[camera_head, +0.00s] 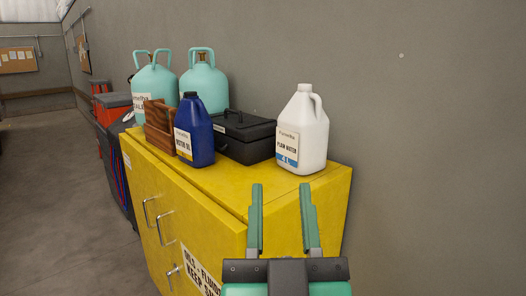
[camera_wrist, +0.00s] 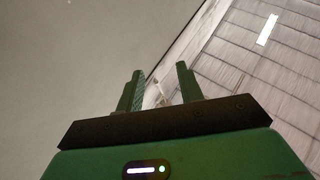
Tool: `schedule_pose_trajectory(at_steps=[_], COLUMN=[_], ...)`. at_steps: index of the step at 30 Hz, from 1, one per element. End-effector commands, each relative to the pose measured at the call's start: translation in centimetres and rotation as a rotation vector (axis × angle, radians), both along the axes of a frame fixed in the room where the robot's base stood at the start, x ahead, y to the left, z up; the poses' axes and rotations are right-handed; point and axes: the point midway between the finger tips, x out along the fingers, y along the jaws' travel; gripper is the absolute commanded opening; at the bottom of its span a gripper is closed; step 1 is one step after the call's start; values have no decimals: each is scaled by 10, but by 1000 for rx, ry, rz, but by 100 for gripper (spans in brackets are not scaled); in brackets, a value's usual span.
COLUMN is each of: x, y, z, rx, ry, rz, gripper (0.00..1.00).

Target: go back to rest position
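My gripper (camera_head: 283,217) is at the bottom middle of the head view, in front of the near right end of the yellow cabinet. Its two green fingers stand apart with nothing between them. In the wrist view my gripper (camera_wrist: 160,88) is also open and empty, with a plain wall and a panelled surface with a bright light strip beyond it. No object touches the fingers.
The yellow cabinet (camera_head: 185,205) bears a white water jug (camera_head: 303,135), a blue oil bottle (camera_head: 194,130), a black box (camera_head: 246,138), a wooden item (camera_head: 158,124) and two teal tanks (camera_head: 204,80). A grey wall (camera_head: 420,120) rises behind. Open floor (camera_head: 60,200) lies left.

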Motion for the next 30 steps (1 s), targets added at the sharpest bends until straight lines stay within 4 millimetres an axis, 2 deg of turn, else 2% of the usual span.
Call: schedule_pose_trajectory(at_steps=[1, 6, 7, 14, 17, 20, 24, 27, 30], x=[-24, -95, -90, -89, -89, -89, -88, -88, -88], y=[6, 19, 19, 19, 20, 20, 21, 22, 23], z=[11, 36, 52, 123, 162, 211, 288, 338, 377], rx=[-3, 24, 24, 25, 24, 25, 26, 28, 28], ry=[-6, -11, -6, -7, -8, -8, -7, -7, -6], rz=[1, 3, 4, 8, 11, 13, 18, 21, 24], gripper=[37, 37, 37, 37, 37, 37, 37, 37, 37])
